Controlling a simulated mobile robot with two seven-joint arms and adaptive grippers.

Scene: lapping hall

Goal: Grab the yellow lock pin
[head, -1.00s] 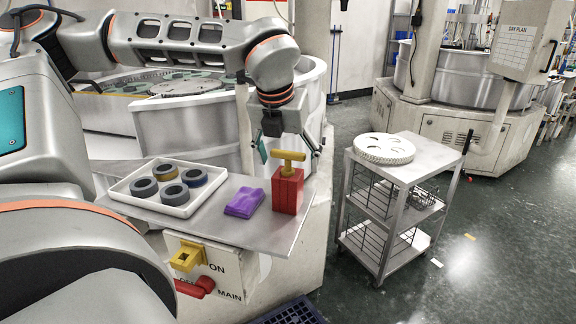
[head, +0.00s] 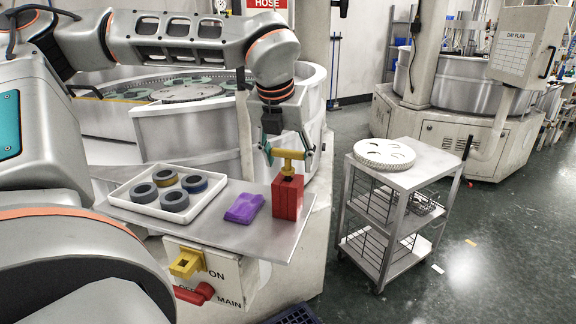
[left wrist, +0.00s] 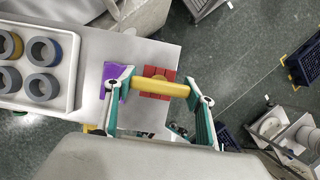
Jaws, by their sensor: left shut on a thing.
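The yellow lock pin (head: 290,156) is T-shaped and stands upright over the red block (head: 287,199) near the right end of the steel shelf. Its stem meets the block's top; whether its lower end is inside is hidden. My left gripper (head: 289,152) comes down from above, its fingers shut on the two ends of the pin's crossbar. The left wrist view shows the crossbar (left wrist: 160,88) between both fingertips, with the red block (left wrist: 158,72) beneath. My right gripper is not in view.
A purple cloth (head: 244,208) and a white tray (head: 118,200) with several grey rings share the shelf (head: 235,240). Below are a yellow tab (head: 187,263) and red handle (head: 195,293). A cart (head: 425,176) stands right, across a floor gap.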

